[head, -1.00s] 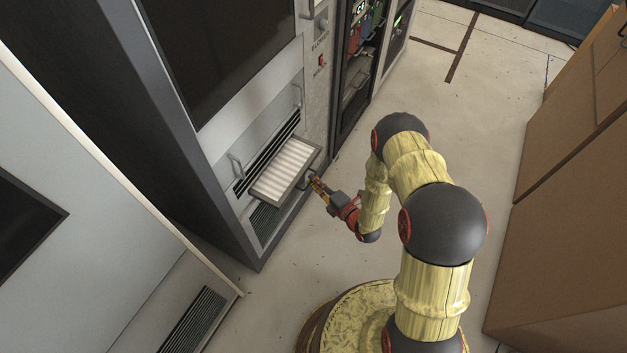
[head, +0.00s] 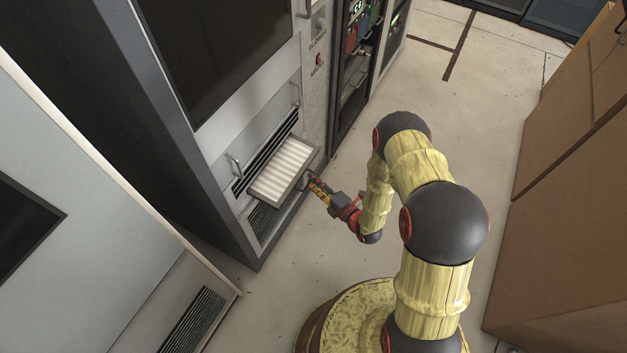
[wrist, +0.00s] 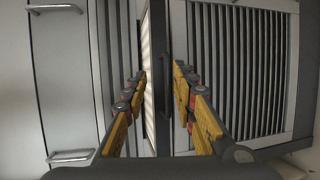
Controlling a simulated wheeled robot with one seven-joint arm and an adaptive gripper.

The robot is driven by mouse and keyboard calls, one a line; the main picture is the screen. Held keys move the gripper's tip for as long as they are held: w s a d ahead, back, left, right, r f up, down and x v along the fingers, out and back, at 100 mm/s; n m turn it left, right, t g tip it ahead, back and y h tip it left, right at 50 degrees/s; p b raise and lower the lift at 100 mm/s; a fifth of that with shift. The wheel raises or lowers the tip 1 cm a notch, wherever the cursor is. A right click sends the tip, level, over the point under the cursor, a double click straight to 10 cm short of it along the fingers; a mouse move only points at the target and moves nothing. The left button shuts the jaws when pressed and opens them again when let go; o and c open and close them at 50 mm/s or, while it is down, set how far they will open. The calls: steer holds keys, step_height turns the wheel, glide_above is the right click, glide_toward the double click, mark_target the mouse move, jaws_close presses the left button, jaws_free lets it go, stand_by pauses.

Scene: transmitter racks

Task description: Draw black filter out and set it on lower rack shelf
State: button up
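The filter (head: 282,168) has white pleats in a dark grey frame. It sticks partly out of a slot low in the grey cabinet, roughly level. Its dark front edge also shows in the wrist view (wrist: 157,80). My gripper (head: 311,184) is at the filter's outer end. In the wrist view my gripper's yellow fingers (wrist: 160,80) stand apart, one on each side of the dark front edge, and look open. Whether a fingertip touches the frame cannot be told. The lower rack shelf cannot be clearly made out; a dark open rack (head: 354,80) stands beyond the cabinet.
Cabinet handles (head: 235,167) stick out beside the slot, and vent grilles (head: 262,220) lie around it. A pale panel (head: 75,190) stands at the left. Brown cabinets (head: 575,160) line the right. The floor (head: 480,110) between is clear.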

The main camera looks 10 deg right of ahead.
steer(key=v, duration=1.1)
